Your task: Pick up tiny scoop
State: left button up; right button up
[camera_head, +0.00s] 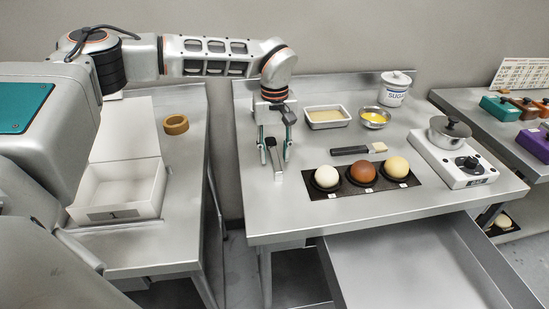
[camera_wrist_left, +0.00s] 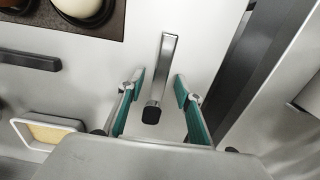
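A narrow silver piece with a black end, apparently the tiny scoop (camera_head: 277,165), lies on the left part of the steel table, its silver end toward the front edge. It also shows in the left wrist view (camera_wrist_left: 165,63). My left gripper (camera_head: 275,154) points down over it. In the left wrist view the teal-padded fingers (camera_wrist_left: 160,82) are apart, one on each side of the piece, with clear gaps. Whether the fingertips are at table height I cannot tell. My right gripper is in neither view.
A dark tray (camera_head: 402,184) with three balls lies right of the gripper. A gap separates this table from the left one with a white box (camera_head: 120,205).

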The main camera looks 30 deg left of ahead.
pick_arm(q)
jog(key=shift+r, duration=0.1)
grip_shut()
